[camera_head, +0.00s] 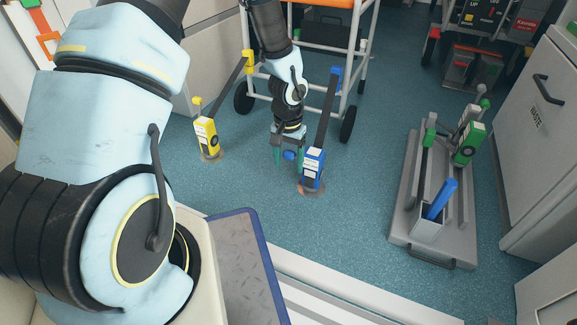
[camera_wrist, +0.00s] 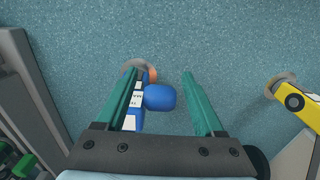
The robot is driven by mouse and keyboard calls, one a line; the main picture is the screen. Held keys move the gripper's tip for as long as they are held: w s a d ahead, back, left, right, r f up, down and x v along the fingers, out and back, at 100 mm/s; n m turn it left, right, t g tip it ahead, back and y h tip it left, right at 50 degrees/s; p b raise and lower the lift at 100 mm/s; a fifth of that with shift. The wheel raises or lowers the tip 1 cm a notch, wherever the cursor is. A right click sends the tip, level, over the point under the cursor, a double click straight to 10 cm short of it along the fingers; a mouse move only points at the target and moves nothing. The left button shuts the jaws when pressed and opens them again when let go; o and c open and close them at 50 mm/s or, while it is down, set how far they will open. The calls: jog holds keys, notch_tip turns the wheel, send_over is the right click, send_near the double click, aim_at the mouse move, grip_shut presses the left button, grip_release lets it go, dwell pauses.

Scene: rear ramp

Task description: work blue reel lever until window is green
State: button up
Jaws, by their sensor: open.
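The blue reel (camera_head: 313,168) stands on the floor near the middle of the head view, with a dark strap rising from it. Its blue rounded lever knob (camera_head: 289,155) sticks out to the left. My gripper (camera_head: 287,161) points down at the knob, open. In the wrist view the knob (camera_wrist: 160,97) lies between the two green fingers of my gripper (camera_wrist: 163,74), nearer the left one, with a gap on the right. The left finger partly hides the reel body (camera_wrist: 134,118). An orange patch (camera_wrist: 152,74) shows beside the reel's base; I cannot make out the window's colour.
A yellow reel (camera_head: 207,138) stands to the left, on the right in the wrist view (camera_wrist: 296,101). A wheeled cart (camera_head: 347,124) is behind. A grey tray (camera_head: 460,225) with a green reel (camera_head: 468,144) and blue bar (camera_head: 440,199) lies right. Floor between is clear.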

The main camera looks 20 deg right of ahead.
jog(key=shift+f, duration=0.35)
jog(key=shift+c, duration=0.2)
grip_shut()
dwell(1.0)
